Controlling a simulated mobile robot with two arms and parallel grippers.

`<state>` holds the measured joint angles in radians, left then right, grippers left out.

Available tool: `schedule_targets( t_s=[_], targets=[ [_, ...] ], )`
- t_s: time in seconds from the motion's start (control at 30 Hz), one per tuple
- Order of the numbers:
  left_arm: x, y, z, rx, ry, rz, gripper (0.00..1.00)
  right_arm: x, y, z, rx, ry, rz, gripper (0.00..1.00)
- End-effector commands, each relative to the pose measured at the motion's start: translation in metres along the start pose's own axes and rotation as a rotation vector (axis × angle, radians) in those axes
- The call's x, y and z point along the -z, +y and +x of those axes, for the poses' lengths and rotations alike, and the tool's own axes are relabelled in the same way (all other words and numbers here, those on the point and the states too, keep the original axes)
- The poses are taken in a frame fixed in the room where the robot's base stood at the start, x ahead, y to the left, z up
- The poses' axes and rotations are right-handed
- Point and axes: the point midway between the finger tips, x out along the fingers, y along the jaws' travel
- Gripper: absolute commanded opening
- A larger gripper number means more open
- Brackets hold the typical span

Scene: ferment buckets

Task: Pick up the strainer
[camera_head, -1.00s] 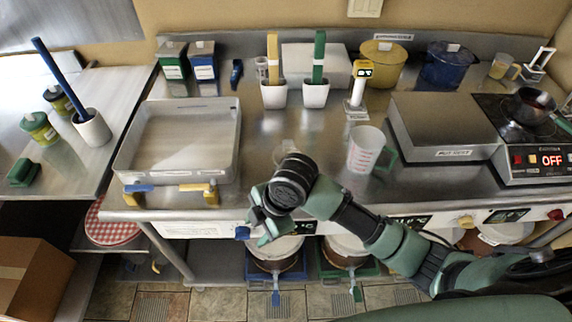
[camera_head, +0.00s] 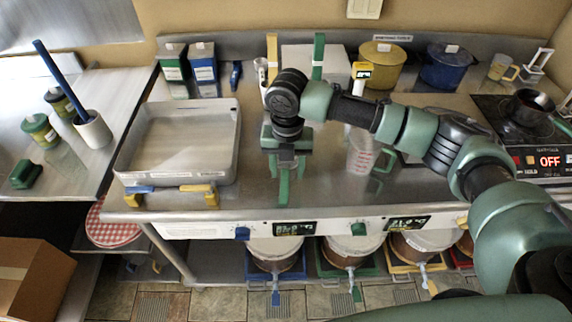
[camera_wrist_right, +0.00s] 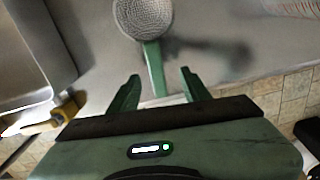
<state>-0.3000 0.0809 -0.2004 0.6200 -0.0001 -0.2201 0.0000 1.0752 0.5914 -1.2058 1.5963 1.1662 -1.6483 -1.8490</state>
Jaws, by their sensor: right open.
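The strainer has a round grey mesh bowl (camera_wrist_right: 146,16) and a flat green handle (camera_wrist_right: 154,68) in the right wrist view. It lies on the steel counter, handle toward the front edge. In the head view my right gripper and arm hide the bowl, and the green handle (camera_head: 284,188) shows below the fingers. My right gripper (camera_head: 286,168) is open and empty over the counter. In the right wrist view the handle's near end lies between the two green fingertips (camera_wrist_right: 159,76), with space on both sides. My left gripper is not in view.
A large grey tray (camera_head: 125,168) stands to the left, with blue and yellow handled tools (camera_head: 197,188) at its front. A clear measuring jug (camera_head: 361,156) stands to the right. Utensil holders are behind my arm. Lidded buckets (camera_head: 350,250) sit below the counter.

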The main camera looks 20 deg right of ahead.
Motion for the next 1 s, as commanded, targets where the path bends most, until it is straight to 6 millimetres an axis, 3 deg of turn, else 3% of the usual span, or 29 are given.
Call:
schedule_targets(
  t_s=[0.13, 0.3, 0.57, 0.77, 1.0],
  targets=[
    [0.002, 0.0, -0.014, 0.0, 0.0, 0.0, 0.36, 0.003, 0.006, 0.019, 0.002, 0.003, -0.001, 0.47],
    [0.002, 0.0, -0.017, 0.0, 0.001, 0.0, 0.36, 0.002, 0.006, 0.042, 0.001, 0.001, 0.0, 0.47],
    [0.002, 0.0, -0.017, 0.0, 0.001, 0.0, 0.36, 0.002, 0.006, 0.046, 0.0, -0.001, -0.001, 0.47],
    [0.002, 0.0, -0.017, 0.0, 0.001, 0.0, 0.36, 0.002, 0.006, 0.046, 0.0, -0.001, -0.001, 0.0],
    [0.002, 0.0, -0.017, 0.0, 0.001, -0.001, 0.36, 0.002, 0.006, 0.046, -0.001, -0.002, 0.0, 0.0]
  ],
)
